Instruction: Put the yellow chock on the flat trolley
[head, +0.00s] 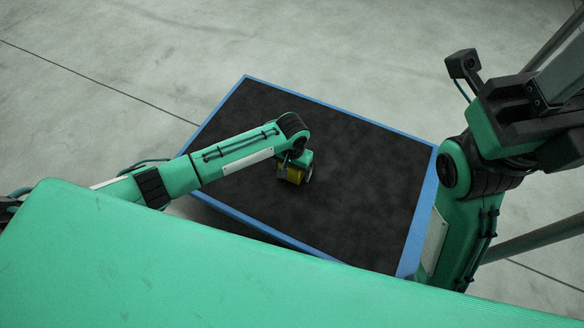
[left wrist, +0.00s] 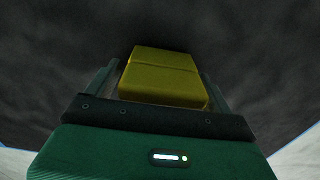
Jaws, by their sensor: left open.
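The yellow chock (head: 294,175) is over the black deck of the flat trolley (head: 370,190), which has a blue rim. In the left wrist view the chock (left wrist: 163,75) is a yellow block between the two fingers of my left gripper (left wrist: 160,82). My left gripper (head: 297,174) is open around the chock and low over the deck, left of its middle. I cannot tell if the chock rests on the deck. Part of the chock is hidden by the gripper in the head view. My right gripper cannot be made out.
The deck around the chock is bare, with free room to the right and toward the far edge. Grey concrete floor (head: 350,40) surrounds the trolley. My green body covers the near edge, and my right arm stands by the trolley's right side.

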